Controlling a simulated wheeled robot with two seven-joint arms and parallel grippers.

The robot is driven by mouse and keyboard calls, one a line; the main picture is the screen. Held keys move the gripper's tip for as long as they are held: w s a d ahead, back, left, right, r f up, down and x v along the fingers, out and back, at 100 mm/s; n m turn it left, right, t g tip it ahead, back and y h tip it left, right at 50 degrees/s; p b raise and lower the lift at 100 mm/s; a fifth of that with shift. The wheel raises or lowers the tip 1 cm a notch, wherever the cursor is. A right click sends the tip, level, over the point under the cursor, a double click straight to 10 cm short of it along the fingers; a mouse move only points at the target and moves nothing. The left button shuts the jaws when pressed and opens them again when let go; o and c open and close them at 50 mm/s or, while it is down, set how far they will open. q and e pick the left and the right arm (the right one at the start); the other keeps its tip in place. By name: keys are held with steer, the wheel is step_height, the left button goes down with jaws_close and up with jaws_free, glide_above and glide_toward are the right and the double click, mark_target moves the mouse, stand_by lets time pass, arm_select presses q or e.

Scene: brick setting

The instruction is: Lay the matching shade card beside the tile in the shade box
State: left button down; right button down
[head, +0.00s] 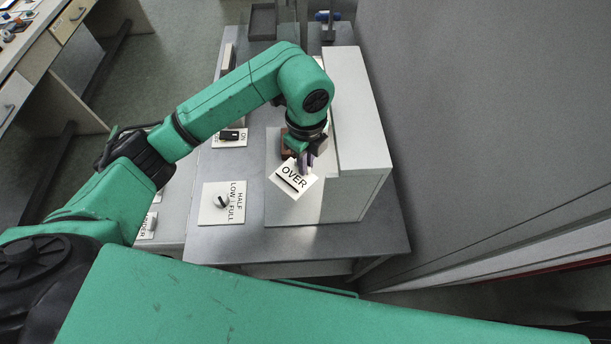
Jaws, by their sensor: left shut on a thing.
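The pale shade box (362,130) stands on the grey table, near its right side. My left gripper (305,160) reaches down at the box's left part and is shut on a white card (286,187) marked "OVER". The card is tilted, and I cannot tell whether it touches the surface below. A small brown piece (286,147) shows beside the gripper; it is partly hidden, and I cannot tell whether it is the tile. My right gripper is out of view.
A white plate with a knob (222,203), marked "HALF", "LOW" and "FULL", lies left of the box. A plate with a black switch (230,136) lies behind it. The grey table (290,240) is bare in front. A grey wall (480,120) rises at right.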

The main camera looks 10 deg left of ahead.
mark_target(306, 179)
arm_select(q)
step_height(306, 179, down, 7)
steer(key=shift+r+p, duration=0.1)
steer(key=shift+p, duration=0.4)
steer(key=shift+f, duration=0.4)
steer(key=c, duration=0.9)
jaws_free()
steer(key=shift+r, duration=0.1)
steer(key=shift+r, duration=0.1)
step_height(306, 179, up, 12)
steer(key=b, duration=0.2)
steer(key=shift+b, duration=0.4)
steer(key=shift+r, duration=0.15)
